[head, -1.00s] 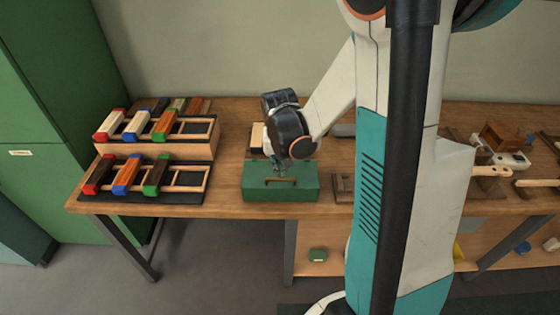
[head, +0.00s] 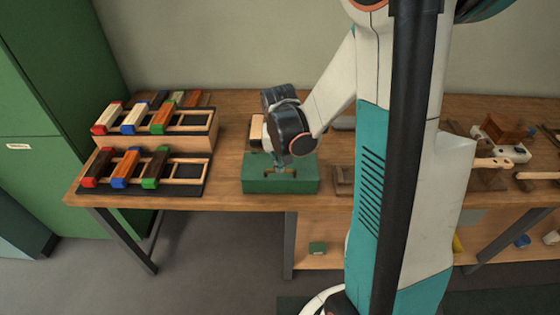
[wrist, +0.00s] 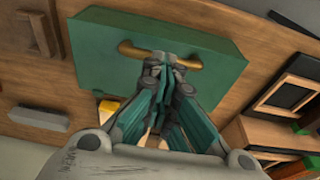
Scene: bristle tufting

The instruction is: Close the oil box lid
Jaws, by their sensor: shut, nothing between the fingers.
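The green oil box (head: 258,182) stands on the workbench near its front edge, and its lid (head: 307,163) lies flat on top, looking closed. A brass-coloured bar handle (wrist: 190,63) runs across the lid in the wrist view. My gripper (head: 280,171) points down at the middle of the lid. Its fingertips (wrist: 165,72) are shut with nothing between them and overlap the handle in the picture. I cannot tell whether they touch the lid or the handle. The arm hides part of the box's back.
Racks (head: 205,172) with coloured wooden blocks stand to the left on the wooden workbench (head: 230,203). A small wooden block (head: 343,180) lies right of the box. A yellow-and-white piece (wrist: 107,108) lies behind the box. Tools and wooden parts lie at the far right.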

